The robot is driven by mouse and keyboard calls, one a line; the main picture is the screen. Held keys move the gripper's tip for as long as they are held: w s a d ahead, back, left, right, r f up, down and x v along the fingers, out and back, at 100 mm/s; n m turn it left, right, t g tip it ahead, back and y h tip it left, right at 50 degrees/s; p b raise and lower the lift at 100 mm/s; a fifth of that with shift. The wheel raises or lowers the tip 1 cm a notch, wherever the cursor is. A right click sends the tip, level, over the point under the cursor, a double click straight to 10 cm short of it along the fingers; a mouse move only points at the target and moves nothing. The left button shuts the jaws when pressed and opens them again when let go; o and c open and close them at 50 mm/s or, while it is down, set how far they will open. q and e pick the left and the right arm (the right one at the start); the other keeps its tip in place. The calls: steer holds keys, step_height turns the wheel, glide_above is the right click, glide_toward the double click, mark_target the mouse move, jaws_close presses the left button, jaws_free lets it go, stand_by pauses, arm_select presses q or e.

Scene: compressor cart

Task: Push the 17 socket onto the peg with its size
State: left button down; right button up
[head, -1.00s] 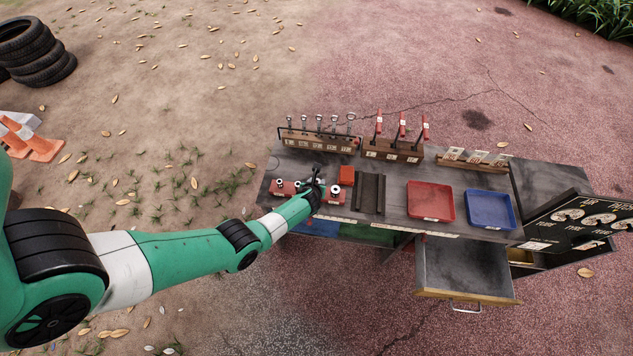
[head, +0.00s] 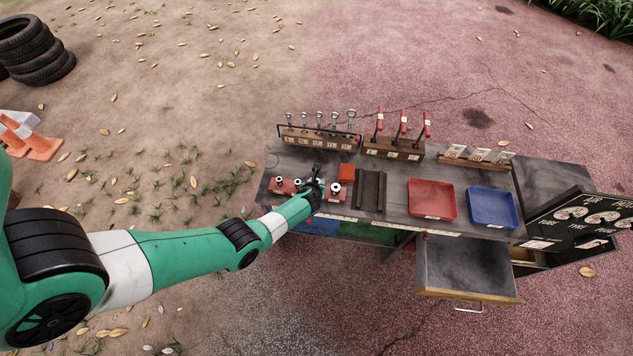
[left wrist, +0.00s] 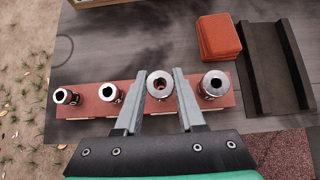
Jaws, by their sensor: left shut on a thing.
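A red peg rail (left wrist: 135,118) lies along the near left part of the bench and carries a row of several chrome sockets. My left gripper (left wrist: 162,88) is over the rail, its two grey fingers shut on the third socket from the left (left wrist: 160,80). This socket stands upright at the rail; the wrist view does not show whether it is fully down. Two sockets (left wrist: 110,93) stand to its left and a wider one (left wrist: 214,84) to its right. I cannot read the size marks. In the head view my left gripper (head: 316,184) covers part of the rail. My right gripper is not in view.
An orange-red block (left wrist: 218,37) and a dark channel (left wrist: 265,65) lie right of the rail. A red tray (head: 432,213) and a blue tray (head: 490,223) are further right. Tool racks (head: 318,142) line the back. An open drawer (head: 468,294) juts out in front.

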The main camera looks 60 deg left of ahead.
arm_select(q)
steer(key=shift+f+b, duration=0.75)
steer(key=shift+f, duration=0.15)
steer(key=shift+c, duration=2.2)
jaws_free()
steer(key=p+v, duration=0.9)
steer(key=v, duration=0.2)
steer(key=shift+d+r, duration=0.2)
steer(key=shift+r, duration=0.05)
steer(key=shift+s, duration=0.1)
